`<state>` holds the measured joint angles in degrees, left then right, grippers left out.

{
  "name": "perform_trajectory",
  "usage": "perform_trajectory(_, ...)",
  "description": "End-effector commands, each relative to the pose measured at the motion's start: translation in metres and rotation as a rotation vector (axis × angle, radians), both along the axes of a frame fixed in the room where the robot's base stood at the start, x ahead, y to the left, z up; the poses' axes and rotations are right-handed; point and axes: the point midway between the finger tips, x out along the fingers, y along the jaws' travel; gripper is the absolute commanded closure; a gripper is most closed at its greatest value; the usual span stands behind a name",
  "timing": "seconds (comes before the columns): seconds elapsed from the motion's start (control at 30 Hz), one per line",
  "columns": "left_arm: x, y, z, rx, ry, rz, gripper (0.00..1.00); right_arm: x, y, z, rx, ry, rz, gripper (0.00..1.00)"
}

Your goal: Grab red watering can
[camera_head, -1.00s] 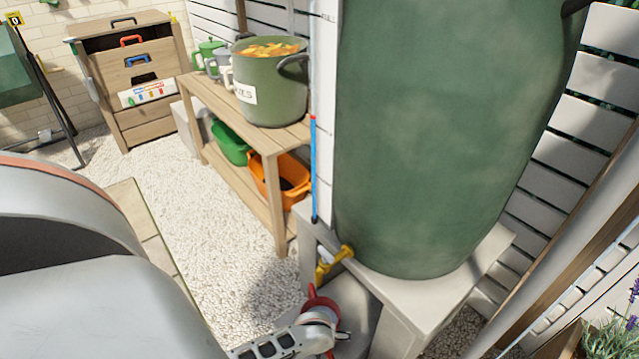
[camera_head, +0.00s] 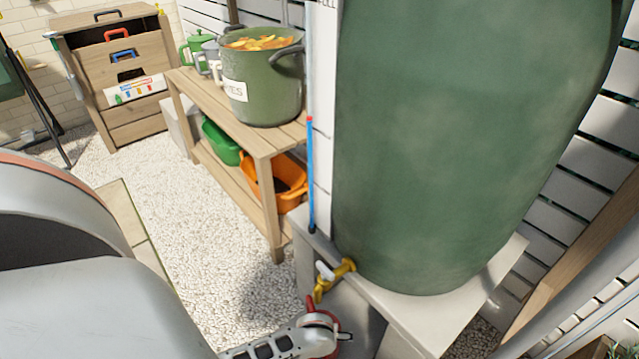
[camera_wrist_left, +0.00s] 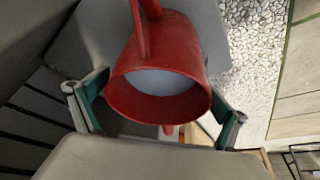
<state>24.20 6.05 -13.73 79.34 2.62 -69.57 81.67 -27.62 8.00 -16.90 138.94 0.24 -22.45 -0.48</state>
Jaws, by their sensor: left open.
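The red watering can (camera_wrist_left: 198,50) fills the middle of the left wrist view, with its round mouth toward the camera and a pale grey inside. A red bar of it runs up out of the top edge. My left gripper (camera_wrist_left: 157,112) is open, one finger on each side of the can; I cannot tell whether either touches it. In the head view only a little red (camera_head: 311,304) shows at the end of my left arm, below the yellow tap (camera_head: 333,278); my wrist hides most of that spot. My right gripper is not in view.
The large green barrel (camera_head: 450,130) stands on a grey stand (camera_head: 405,318), close to my left wrist. A wooden bench (camera_head: 264,142) holds a green pot (camera_head: 265,95), with green and orange tubs below. Wooden drawers (camera_head: 135,100) stand behind. White gravel (camera_head: 200,220) is open floor.

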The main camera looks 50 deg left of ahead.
Motion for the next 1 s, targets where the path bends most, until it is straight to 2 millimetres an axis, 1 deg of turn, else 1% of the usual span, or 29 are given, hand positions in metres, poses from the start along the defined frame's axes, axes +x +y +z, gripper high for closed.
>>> perform_trajectory(0.03,-0.002,-0.001,-0.003,0.000,0.003,0.000,0.00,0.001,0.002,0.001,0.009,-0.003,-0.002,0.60)
perform_trajectory(0.2,0.001,-0.002,-0.001,0.001,-0.002,0.001,0.00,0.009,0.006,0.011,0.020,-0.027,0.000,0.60)
perform_trajectory(0.33,0.001,-0.002,0.000,0.001,-0.003,0.001,0.00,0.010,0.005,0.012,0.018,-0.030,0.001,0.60)
perform_trajectory(0.37,0.001,-0.002,0.000,0.001,-0.003,0.001,0.03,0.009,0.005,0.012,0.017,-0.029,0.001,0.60)
perform_trajectory(0.4,0.001,-0.002,0.000,0.001,-0.003,0.001,0.13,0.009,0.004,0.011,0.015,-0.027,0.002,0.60)
perform_trajectory(0.47,0.001,-0.002,0.000,0.001,-0.003,0.001,0.29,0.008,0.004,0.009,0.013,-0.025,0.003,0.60)
perform_trajectory(0.5,0.001,-0.002,-0.001,0.000,-0.002,0.001,0.39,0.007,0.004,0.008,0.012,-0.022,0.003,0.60)
perform_trajectory(0.57,0.001,-0.002,-0.001,0.000,-0.002,0.001,0.55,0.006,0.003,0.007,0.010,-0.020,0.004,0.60)
perform_trajectory(0.6,0.001,-0.002,-0.001,0.000,-0.002,0.001,0.65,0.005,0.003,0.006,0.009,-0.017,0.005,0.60)
perform_trajectory(0.63,0.001,-0.002,-0.001,0.000,-0.002,0.001,0.72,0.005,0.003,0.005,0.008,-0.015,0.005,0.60)
perform_trajectory(0.67,0.005,-0.002,0.002,0.002,-0.010,0.000,0.72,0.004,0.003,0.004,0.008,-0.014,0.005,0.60)
perform_trajectory(0.87,0.005,-0.001,0.002,0.001,-0.010,0.001,0.72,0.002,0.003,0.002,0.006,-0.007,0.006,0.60)
perform_trajectory(1.0,0.007,0.000,0.006,0.001,-0.012,0.001,0.72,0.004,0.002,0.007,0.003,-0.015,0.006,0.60)
